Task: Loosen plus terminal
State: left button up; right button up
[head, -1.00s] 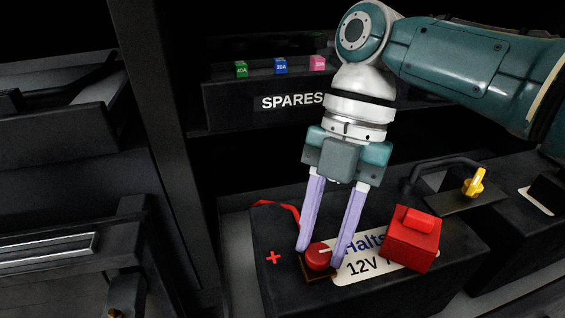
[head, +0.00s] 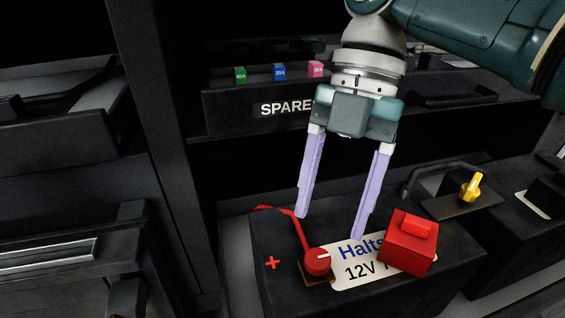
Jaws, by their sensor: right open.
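The plus terminal is a red round knob (head: 317,262) with a white mark, next to a red plus sign on the black battery (head: 440,275). A red cable (head: 289,220) runs to the knob from the battery's back left. My right gripper (head: 330,227) is open and empty above the battery. Its two lilac fingers are wide apart, with the tips above and behind the knob, clear of it. A red cover block (head: 408,245) sits on the battery, right of the label. My left gripper is not in view.
A yellow key-like switch (head: 471,187) stands behind the battery at the right. A black shelf marked SPARES (head: 225,107) holds green (head: 240,75), blue (head: 280,72) and pink (head: 316,69) fuses. A dark upright post (head: 165,170) stands left of the battery.

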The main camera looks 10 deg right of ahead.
jog(key=v, duration=0.5)
jog(key=s+a+m+t+p, duration=0.3)
jog(key=s+m+p, duration=0.6)
jog(key=m+p, duration=0.25)
jog(key=s+d+r+m+t+h+p, duration=0.1)
jog(key=s+d+r+m+t+p, duration=0.1)
jog(key=s+d+r+m+p, duration=0.35)
jog(key=s+d+r+m+t+h+p, duration=0.25)
jog(key=s+r+m+p, duration=0.35)
jog(key=r+m, duration=0.3)
notch_tip(320, 180, up, 37)
jog(key=p, duration=3.7)
jog(key=shift+w+g+y, duration=0.35)
jog(key=shift+r, duration=0.1)
